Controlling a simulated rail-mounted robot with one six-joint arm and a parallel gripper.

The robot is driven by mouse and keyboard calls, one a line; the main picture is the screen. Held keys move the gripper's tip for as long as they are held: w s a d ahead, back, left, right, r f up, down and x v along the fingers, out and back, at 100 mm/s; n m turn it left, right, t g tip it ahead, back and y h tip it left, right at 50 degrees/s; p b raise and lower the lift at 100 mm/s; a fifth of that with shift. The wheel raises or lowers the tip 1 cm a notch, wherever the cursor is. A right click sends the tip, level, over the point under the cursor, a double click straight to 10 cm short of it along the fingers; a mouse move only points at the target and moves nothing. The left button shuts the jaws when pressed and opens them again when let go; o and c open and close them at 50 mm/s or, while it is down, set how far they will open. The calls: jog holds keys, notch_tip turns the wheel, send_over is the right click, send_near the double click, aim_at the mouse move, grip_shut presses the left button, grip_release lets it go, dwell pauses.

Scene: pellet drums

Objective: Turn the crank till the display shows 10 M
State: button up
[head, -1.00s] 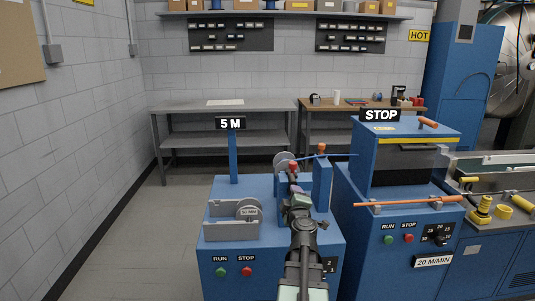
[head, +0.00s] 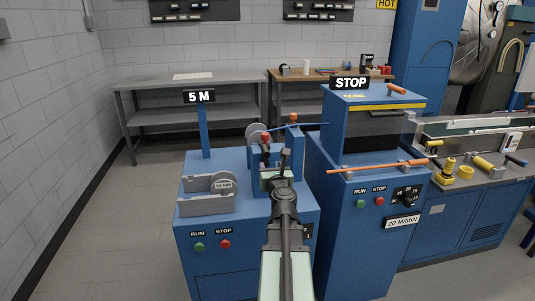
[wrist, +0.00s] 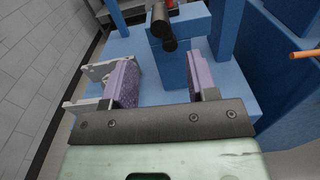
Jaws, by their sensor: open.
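The display (head: 199,97) reads 5 M on a blue post at the back left of the blue machine (head: 240,255). A dark crank part with a red end (head: 265,140) shows at the machine's top, beside a grey disc (head: 253,132); my arm partly hides this area. In the wrist view, a black cylindrical handle (wrist: 160,22) stands in front of a blue block, beyond my fingertips. My gripper (wrist: 161,76) is open, its two purple-padded fingers wide apart with nothing between them. It also shows in the head view (head: 273,168), low in front of the crank.
A grey bracket with a 10 MM wheel (head: 223,182) sits on the machine's left. RUN (head: 199,247) and STOP (head: 225,245) buttons are on its front. A blue unit with an orange rod (head: 375,166) stands close on the right. Open floor lies left.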

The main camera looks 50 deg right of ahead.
aim_at(266, 153)
jog(key=shift+m, duration=0.5)
jog(key=x, duration=1.1)
jog(key=shift+f, duration=0.1)
jog(key=shift+a, duration=0.1)
jog(key=shift+c, duration=0.2)
grip_shut()
